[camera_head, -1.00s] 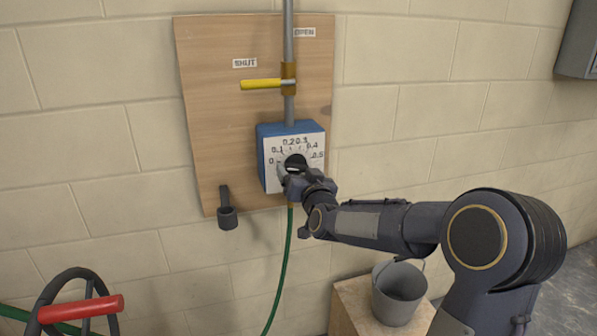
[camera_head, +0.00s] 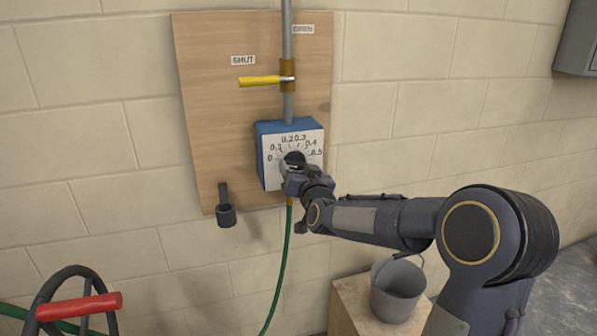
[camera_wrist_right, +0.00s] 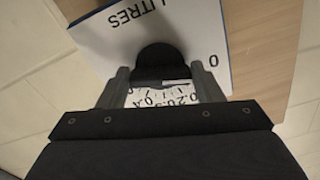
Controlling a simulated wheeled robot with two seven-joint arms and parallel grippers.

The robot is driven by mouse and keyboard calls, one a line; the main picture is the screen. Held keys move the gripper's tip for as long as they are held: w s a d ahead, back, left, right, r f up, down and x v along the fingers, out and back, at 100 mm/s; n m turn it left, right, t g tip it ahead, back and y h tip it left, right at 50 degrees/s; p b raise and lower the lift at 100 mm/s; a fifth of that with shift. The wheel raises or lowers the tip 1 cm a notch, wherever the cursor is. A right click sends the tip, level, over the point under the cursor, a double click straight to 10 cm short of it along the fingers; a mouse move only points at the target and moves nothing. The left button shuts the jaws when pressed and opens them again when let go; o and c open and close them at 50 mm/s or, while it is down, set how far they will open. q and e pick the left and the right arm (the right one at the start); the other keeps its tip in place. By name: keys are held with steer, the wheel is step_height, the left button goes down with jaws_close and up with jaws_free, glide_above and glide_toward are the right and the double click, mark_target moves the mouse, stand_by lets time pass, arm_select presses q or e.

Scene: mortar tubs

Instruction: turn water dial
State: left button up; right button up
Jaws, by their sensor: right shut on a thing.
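The water dial is a black knob (camera_head: 294,160) on the white face of a blue box (camera_head: 270,128), with a scale from 0 to 0.5. My right gripper (camera_head: 292,172) is shut on the knob from the front and partly hides it. In the right wrist view the gripper's two fingers (camera_wrist_right: 160,85) stand on either side of the black knob (camera_wrist_right: 160,57). The word LITRES and the 0 show on the dial face (camera_wrist_right: 110,40) there; the pointer's exact reading is unclear. My left gripper is not in view.
A yellow lever (camera_head: 259,81) on the grey pipe (camera_head: 288,40) points to the SHUT label (camera_head: 243,60). An empty black holder (camera_head: 226,215) is on the wooden board (camera_head: 215,120). A green hose (camera_head: 281,270) hangs below. A grey bucket (camera_head: 397,300) stands on a block (camera_head: 350,305).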

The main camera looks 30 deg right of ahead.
steer(key=m+b, duration=1)
steer(key=m, duration=0.2)
steer(key=shift+a+m, duration=0.15)
steer(key=shift+m, duration=0.15)
steer(key=m+b, duration=0.2)
steer(key=m, duration=0.2)
steer(key=shift+r+m, duration=0.1)
steer(key=shift+m, duration=0.5)
steer(key=o, duration=1)
steer(key=shift+s+r, duration=0.1)
